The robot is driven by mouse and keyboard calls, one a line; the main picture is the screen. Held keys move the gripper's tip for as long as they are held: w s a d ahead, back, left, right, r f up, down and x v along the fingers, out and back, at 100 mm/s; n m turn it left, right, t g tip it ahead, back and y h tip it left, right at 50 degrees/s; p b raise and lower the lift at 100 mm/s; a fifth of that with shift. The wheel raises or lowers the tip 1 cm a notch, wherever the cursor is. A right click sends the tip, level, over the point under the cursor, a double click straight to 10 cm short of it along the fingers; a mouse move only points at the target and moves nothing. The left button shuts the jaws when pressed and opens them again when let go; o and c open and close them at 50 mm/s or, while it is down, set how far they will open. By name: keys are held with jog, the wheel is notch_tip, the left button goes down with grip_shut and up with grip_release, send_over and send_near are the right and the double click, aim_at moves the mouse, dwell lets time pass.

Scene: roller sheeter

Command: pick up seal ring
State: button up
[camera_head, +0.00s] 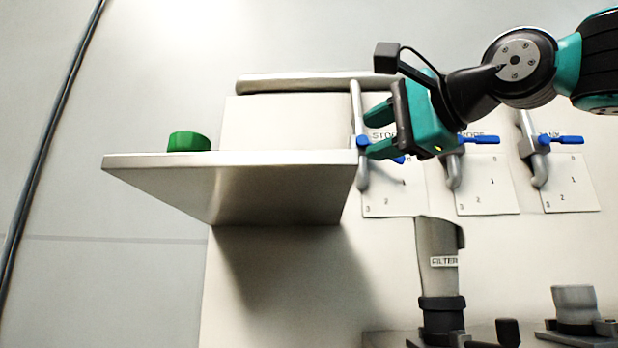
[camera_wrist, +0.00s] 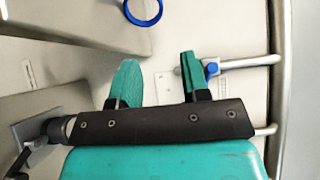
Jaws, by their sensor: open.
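A blue ring (camera_wrist: 142,23), which looks like the seal ring, shows at the top of the wrist view, partly cut off by the frame edge. It appears to lie on or by the pale shelf; I cannot make it out in the head view. My gripper (camera_head: 375,130) is open, just past the right end of the shelf in the head view. In the wrist view its two green fingers (camera_wrist: 157,62) are apart with nothing between them. The ring lies beyond the fingertips and is not touched.
A pale shelf (camera_head: 235,164) carries a green round piece (camera_head: 188,141) at its left. Blue-handled valves (camera_head: 478,138) and pipes stand near my gripper on the wall. A grey FILTER cylinder (camera_head: 437,258) stands below. Space above the shelf looks clear.

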jog(key=p+x, duration=0.5)
jog(key=x, duration=0.6)
jog(key=shift+s+a, duration=0.15)
jog(key=shift+a, duration=0.1)
jog(key=p+x, duration=0.2)
jog(key=x, duration=0.1)
jog(key=p+x, duration=0.1)
jog(key=p, duration=0.1)
jog(key=shift+a+r, duration=0.25)
jog(key=shift+a, duration=0.15)
jog(key=shift+w+a+f, duration=0.2)
jog(key=shift+w, duration=0.15)
grip_shut()
